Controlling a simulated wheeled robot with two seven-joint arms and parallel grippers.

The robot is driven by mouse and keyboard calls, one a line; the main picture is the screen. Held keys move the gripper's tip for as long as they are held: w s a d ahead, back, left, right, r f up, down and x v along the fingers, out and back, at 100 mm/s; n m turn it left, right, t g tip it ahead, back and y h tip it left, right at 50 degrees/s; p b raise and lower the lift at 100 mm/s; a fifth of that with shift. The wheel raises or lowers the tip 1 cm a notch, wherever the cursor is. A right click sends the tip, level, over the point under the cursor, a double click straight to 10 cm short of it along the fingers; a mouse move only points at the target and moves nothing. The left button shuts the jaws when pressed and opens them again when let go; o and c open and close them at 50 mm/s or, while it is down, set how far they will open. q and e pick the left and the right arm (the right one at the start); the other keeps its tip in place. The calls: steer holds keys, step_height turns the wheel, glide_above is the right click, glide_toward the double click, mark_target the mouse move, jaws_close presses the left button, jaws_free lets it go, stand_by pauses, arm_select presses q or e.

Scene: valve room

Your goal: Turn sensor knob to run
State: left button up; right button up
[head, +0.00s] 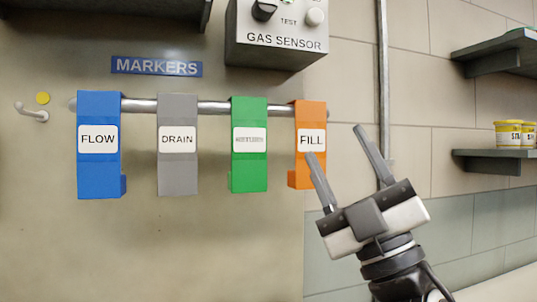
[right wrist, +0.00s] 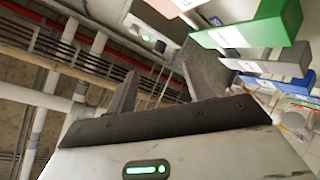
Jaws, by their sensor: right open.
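The gas sensor (head: 277,42) is a grey box at the top of the head view, with a GAS SENSOR label on its front. Its black knob (head: 264,11) is at the upper left, partly cut off by the picture's top edge, so its setting cannot be read. A round white button (head: 315,17) sits to its right, by the word TEST. My right gripper (head: 333,142) is open and empty, below and right of the box and apart from it. Its open fingers also show in the right wrist view (right wrist: 165,75). My left gripper is not in view.
Blue FLOW (head: 99,175), grey DRAIN (head: 177,175), green (head: 249,175) and orange FILL (head: 303,115) markers hang on a rail (head: 140,105). The orange one is close to my right gripper's left finger. A vertical pipe (head: 383,70) and shelves (head: 505,162) are to the right.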

mark_target(267, 3)
steer(key=s+a+r+n+g, duration=0.5)
steer(key=a+n+g, duration=0.4)
steer(key=n, duration=0.4)
steer(key=s+a+r+n+g, duration=0.4)
steer(key=a+r+n+g, duration=0.25)
steer(key=n+g, duration=0.5)
steer(key=s+d+r+m+t+h, duration=0.1)
steer(key=d+r+m+t+h, duration=0.7)
steer(key=d+r+t+h, duration=0.45)
steer(key=shift+t, duration=0.9)
steer(key=p+x, duration=0.1)
steer(key=x, duration=0.3)
steer(key=f+p+x, duration=0.1)
steer(key=p+x, duration=0.1)
steer(key=x, duration=0.3)
steer(key=a+p+x, duration=0.1)
steer(key=p+x, duration=0.1)
steer(key=x, duration=0.3)
steer(key=shift+f, duration=0.15)
steer(key=shift+p+x, duration=0.3)
steer(key=shift+x, duration=0.5)
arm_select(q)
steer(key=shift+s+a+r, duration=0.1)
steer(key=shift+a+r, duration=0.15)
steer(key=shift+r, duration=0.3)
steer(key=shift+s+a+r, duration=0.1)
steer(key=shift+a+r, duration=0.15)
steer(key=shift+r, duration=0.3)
arm_select(e)
steer(key=shift+f, duration=0.2)
